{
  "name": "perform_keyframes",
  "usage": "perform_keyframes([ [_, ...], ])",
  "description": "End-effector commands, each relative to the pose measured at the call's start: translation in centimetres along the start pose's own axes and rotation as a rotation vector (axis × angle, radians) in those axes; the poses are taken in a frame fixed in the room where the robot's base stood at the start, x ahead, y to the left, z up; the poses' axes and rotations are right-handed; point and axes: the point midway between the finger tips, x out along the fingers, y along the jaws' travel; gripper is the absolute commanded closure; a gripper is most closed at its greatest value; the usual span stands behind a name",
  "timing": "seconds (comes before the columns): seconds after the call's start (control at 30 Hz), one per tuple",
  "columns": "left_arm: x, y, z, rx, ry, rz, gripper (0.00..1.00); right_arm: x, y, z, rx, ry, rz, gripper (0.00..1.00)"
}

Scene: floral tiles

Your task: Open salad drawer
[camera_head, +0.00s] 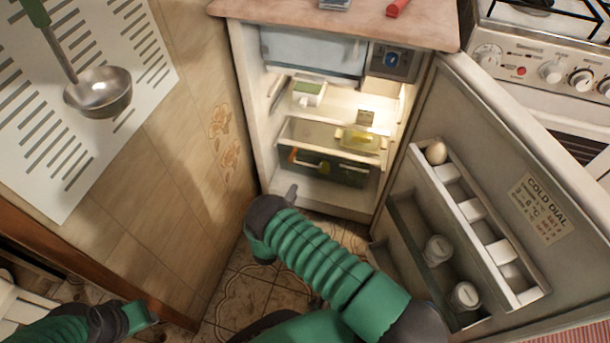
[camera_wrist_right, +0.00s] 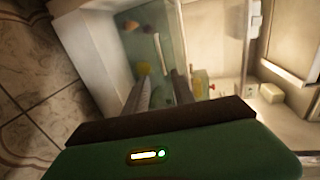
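The salad drawer (camera_head: 318,168) is the clear bin low in the open fridge. Orange and yellow items show through its front, and it also shows in the right wrist view (camera_wrist_right: 172,20). Whether it is fully pushed in is hard to tell. My right gripper (camera_head: 290,193) is in front of the fridge's lower left, near the drawer. In the right wrist view its two fingers (camera_wrist_right: 160,88) are apart with nothing seen held; contact with the drawer is unclear. My left gripper (camera_head: 150,312) is low at the left, away from the fridge, its fingers not clear.
The fridge door (camera_head: 510,180) stands open to the right, with an egg (camera_head: 436,153) and jars (camera_head: 466,296) in its racks. A tiled wall (camera_head: 190,150) bounds the left. A stove (camera_head: 550,70) stands at right.

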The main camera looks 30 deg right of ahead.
Motion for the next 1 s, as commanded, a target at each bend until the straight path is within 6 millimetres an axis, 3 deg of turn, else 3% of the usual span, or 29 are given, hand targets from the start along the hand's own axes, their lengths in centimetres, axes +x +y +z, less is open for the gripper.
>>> perform_keyframes([
  [0.4, 6.8, 0.0, 1.6, -0.001, -0.001, 0.000, 0.64, 11.0, 0.8, 0.0, -0.002, 0.000, -0.001, 0.69],
  [0.53, 8.2, 0.0, 2.0, 0.000, -0.001, 0.000, 0.64, 13.5, 0.6, 0.1, -0.003, -0.001, 0.000, 0.69],
  [0.7, 8.9, 0.0, 2.1, 0.000, -0.001, 0.000, 0.64, 15.0, 0.2, 0.1, -0.005, -0.003, 0.002, 0.69],
  [0.97, 8.8, 0.0, 2.1, 0.000, -0.001, 0.000, 0.64, 15.2, 0.0, 0.1, -0.006, -0.003, 0.003, 0.69],
  [1.0, 8.8, 0.0, 2.1, 0.000, -0.001, 0.000, 0.64, 15.2, 0.0, 0.1, -0.006, -0.003, 0.003, 0.74],
])
